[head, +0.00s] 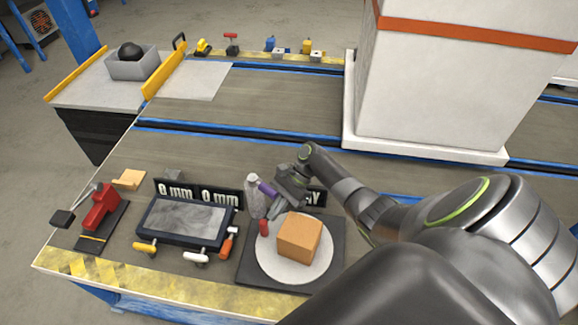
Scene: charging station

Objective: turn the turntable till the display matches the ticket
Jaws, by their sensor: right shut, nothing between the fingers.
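The turntable is a pale round disc (265,262) on a dark square base (248,279) at the front of the bench. An orange-brown block (299,237) sits on the disc. A short red peg or handle (264,228) stands at the disc's back left edge. My right gripper (273,211) is shut and empty, just above and behind that red piece; I cannot tell if they touch. Behind it, dark display panels read "0 mm" (176,190) and "0 mm" (220,196); a third panel (315,198) is mostly hidden by my gripper. I cannot identify a ticket. My left gripper is not in view.
A framed grey plate (187,218) with yellow, white and orange handles lies left of the turntable. A red lever clamp (101,208) stands further left. A grey bottle-like object (254,196) is beside my gripper. A large white column (440,80) stands behind.

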